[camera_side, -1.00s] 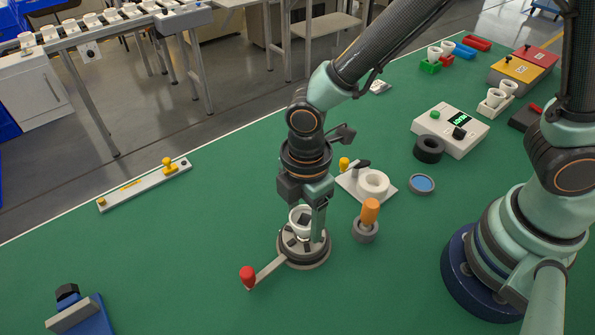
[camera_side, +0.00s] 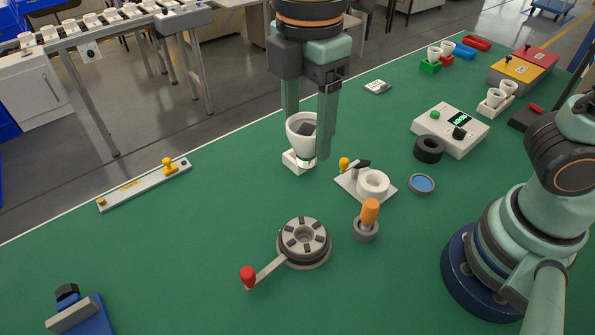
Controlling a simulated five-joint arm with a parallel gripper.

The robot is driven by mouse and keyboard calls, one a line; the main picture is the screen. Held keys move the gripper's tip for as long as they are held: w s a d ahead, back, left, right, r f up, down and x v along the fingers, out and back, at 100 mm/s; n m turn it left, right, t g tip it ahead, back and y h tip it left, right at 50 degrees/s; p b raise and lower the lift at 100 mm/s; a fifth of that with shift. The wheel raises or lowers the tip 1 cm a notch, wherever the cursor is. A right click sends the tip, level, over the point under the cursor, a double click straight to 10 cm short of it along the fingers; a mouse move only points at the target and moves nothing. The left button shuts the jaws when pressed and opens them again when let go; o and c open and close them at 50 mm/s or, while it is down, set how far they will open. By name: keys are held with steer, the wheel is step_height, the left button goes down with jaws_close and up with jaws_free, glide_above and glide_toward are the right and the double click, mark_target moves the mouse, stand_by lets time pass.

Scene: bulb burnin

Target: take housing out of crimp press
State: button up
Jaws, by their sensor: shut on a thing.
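The crimp press (camera_side: 318,256) is a round grey device with segmented jaws around a centre hole and a lever ending in a red knob. Nothing sits in its jaws. The housing (camera_side: 299,124) is a white cup, upright between the two long green fingers of my gripper (camera_side: 308,140), which is shut on it. In the picture it appears above and behind the press, clear of it. A white squarish block (camera_side: 297,161) shows directly under the cup; I cannot tell whether they touch.
A white plate fixture (camera_side: 349,184) with a white ring and an orange-handled tool (camera_side: 369,214) stand right of the press. A black ring (camera_side: 429,150) and a control box (camera_side: 451,130) are further right. A long rail fixture (camera_side: 145,185) lies left, with free green mat between.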

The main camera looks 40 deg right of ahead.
steer(key=shift+r, duration=2.4)
